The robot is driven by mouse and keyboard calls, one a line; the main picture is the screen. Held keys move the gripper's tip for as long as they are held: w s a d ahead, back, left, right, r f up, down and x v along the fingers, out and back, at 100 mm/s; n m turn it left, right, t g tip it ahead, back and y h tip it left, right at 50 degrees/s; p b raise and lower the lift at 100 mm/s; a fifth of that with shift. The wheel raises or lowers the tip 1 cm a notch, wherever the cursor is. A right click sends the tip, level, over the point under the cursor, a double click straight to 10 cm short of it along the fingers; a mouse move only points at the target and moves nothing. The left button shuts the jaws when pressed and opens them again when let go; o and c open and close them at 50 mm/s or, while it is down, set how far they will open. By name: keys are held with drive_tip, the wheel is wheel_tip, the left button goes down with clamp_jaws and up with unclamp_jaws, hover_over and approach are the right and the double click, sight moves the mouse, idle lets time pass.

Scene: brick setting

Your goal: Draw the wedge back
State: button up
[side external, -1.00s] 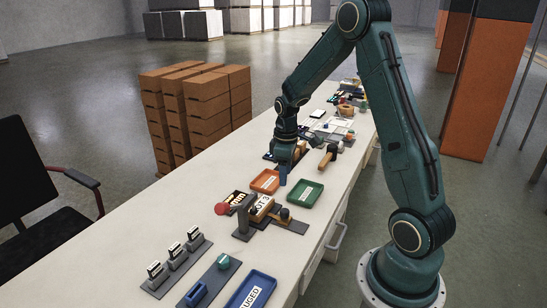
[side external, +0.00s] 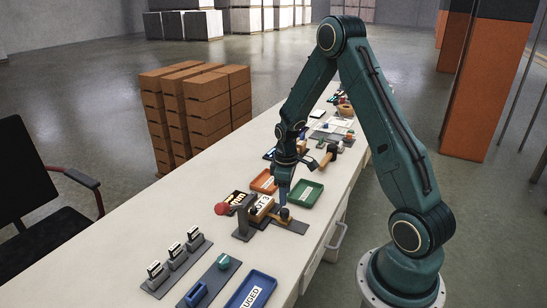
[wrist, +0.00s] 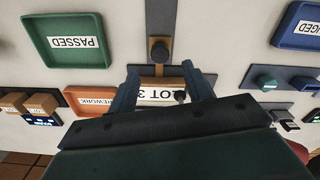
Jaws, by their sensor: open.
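The wedge (side external: 280,214) is a small tan piece with a dark knob, on the dark plate beside the wooden LOT block (side external: 262,208). In the wrist view the dark round knob (wrist: 159,50) lies on the plate, beyond the block's white label (wrist: 158,93). My gripper (side external: 284,204) points down just above the wedge end of the fixture. In the wrist view its two fingers (wrist: 162,82) are spread apart with nothing held between them. The fingertips hide part of the wedge in the side view, and I cannot tell whether they touch it.
The green PASSED tray (side external: 318,199) and orange REWORK tray (side external: 258,187) are close behind. The blue tray (side external: 268,283) is at the front.

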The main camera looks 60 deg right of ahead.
sight(285, 210)
drive_tip(key=shift+f, duration=3.35)
drive_tip(key=shift+c, duration=0.4)
clamp_jaws()
